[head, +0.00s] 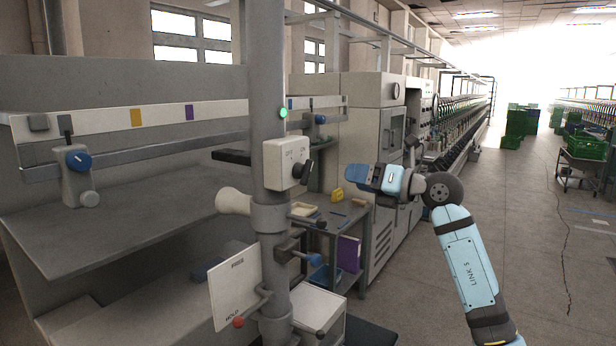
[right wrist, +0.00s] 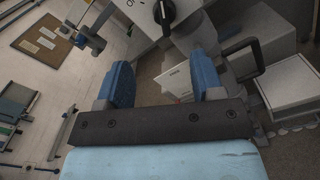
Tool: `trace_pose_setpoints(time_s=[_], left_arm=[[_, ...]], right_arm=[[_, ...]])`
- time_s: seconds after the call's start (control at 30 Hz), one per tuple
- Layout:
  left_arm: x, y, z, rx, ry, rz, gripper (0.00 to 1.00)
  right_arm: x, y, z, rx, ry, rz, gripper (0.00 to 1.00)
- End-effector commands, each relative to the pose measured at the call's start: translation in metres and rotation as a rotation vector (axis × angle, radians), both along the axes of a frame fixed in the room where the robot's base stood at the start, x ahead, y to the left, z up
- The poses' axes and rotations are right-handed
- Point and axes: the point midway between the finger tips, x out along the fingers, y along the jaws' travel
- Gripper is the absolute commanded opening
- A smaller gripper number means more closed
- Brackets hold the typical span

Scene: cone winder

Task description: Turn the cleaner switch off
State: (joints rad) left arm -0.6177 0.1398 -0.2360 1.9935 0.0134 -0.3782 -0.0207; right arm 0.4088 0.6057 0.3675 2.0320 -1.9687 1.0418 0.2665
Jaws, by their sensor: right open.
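The cleaner switch is a pale box (head: 286,164) on the grey column (head: 268,70), marked OFF on the left and ON on the right. Its black knob (head: 301,173) appears tilted up and right, toward ON. A green lamp (head: 283,113) glows on the column above it. My right gripper (head: 357,178) is to the right of the knob, apart from it, with open, empty jaws. In the right wrist view the black knob (right wrist: 164,12) shows at the top edge, beyond the blue fingers (right wrist: 163,78). My left gripper is not in view.
A white FREE/HOLD plate (head: 236,285) with a red ball (head: 238,321) hangs low on the column. A pale cone (head: 233,201) sticks out left of it. A small table (head: 340,222) stands behind.

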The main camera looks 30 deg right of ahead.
Motion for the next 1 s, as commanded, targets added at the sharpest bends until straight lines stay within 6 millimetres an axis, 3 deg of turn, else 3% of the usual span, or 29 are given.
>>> trace_pose_setpoints(time_s=[0.17, 0.7, 1.0], left_arm=[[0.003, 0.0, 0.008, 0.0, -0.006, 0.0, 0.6], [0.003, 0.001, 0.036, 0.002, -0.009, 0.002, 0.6], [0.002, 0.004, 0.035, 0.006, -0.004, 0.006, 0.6]], right_arm=[[0.014, 0.003, 0.004, -0.006, 0.003, -0.011, 0.61], [0.111, 0.044, 0.004, -0.005, 0.002, -0.008, 0.61], [0.127, 0.051, 0.001, -0.008, 0.003, -0.008, 0.61]])
